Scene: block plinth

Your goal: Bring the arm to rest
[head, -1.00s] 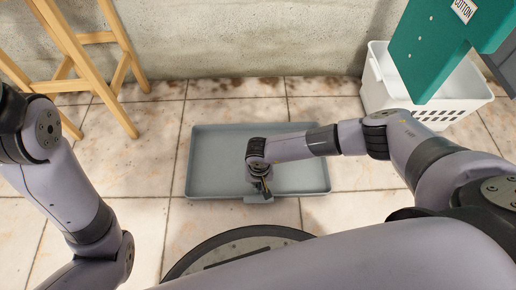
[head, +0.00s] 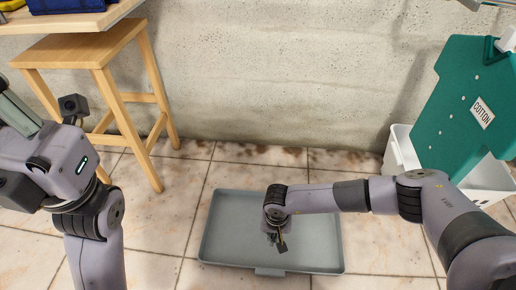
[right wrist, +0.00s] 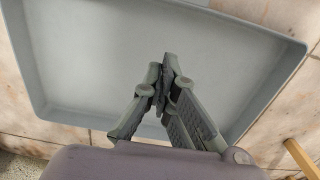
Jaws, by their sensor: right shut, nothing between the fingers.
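My right arm reaches in from the right in the head view. My right gripper (head: 279,245) hangs pointing down over the grey tray (head: 222,225), near its front rim. In the right wrist view the gripper (right wrist: 168,62) has its fingertips together with nothing between them, above the bare floor of the tray (right wrist: 90,55). The part of the tray behind the gripper and arm is hidden. My left arm is folded up at the left edge of the head view. Its fingers do not show clearly there.
A wooden stool (head: 100,55) stands at the left, by a wooden table (head: 75,20) with a blue item (head: 65,5). A concrete wall closes the back. Tiled floor around the tray is clear.

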